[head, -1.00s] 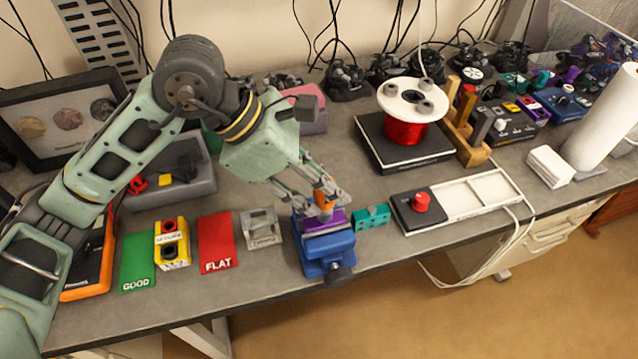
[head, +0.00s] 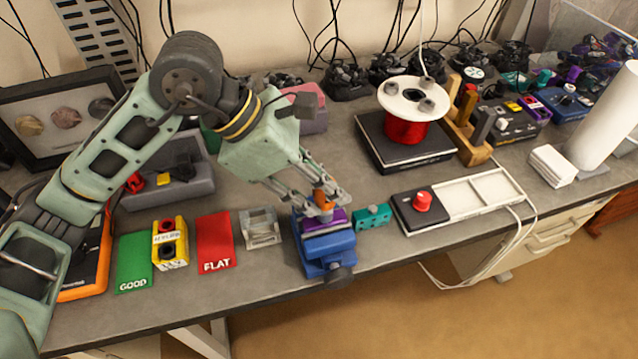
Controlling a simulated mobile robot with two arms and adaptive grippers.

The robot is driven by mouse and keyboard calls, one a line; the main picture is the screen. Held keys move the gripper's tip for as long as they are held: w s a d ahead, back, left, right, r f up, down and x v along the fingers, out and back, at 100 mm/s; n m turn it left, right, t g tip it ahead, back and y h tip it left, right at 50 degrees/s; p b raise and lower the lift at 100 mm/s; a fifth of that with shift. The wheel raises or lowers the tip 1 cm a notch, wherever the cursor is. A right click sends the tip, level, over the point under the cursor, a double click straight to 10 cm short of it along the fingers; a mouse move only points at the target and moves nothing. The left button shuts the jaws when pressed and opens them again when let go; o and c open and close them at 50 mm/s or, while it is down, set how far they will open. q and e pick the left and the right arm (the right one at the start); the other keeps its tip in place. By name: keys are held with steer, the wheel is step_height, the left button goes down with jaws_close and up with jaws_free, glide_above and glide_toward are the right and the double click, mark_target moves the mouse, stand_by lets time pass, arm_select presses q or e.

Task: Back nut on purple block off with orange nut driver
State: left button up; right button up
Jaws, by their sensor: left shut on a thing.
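The purple block (head: 335,218) sits in the jaws of a blue vise (head: 328,247) at the front edge of the bench. My left gripper (head: 325,198) is over the block and shut on the orange nut driver (head: 323,202). The driver stands about upright, with its lower end at the top of the purple block. The nut is hidden under the driver and the fingers, so I cannot tell whether the driver sits on it. My right gripper does not show.
A teal block (head: 372,216) stands close right of the vise. A clear tray (head: 260,228), red FLAT mat (head: 215,242), yellow holder (head: 170,243) and green GOOD mat (head: 135,262) lie to the left. A white tray with a red knob (head: 422,202) lies right. A red spool (head: 405,130) stands behind.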

arm_select(q)
steer(key=shift+f+b, duration=0.15)
steer(key=shift+b, duration=0.5)
stand_by(0.8)
steer(key=o, duration=1.8)
steer(key=shift+c, duration=0.6)
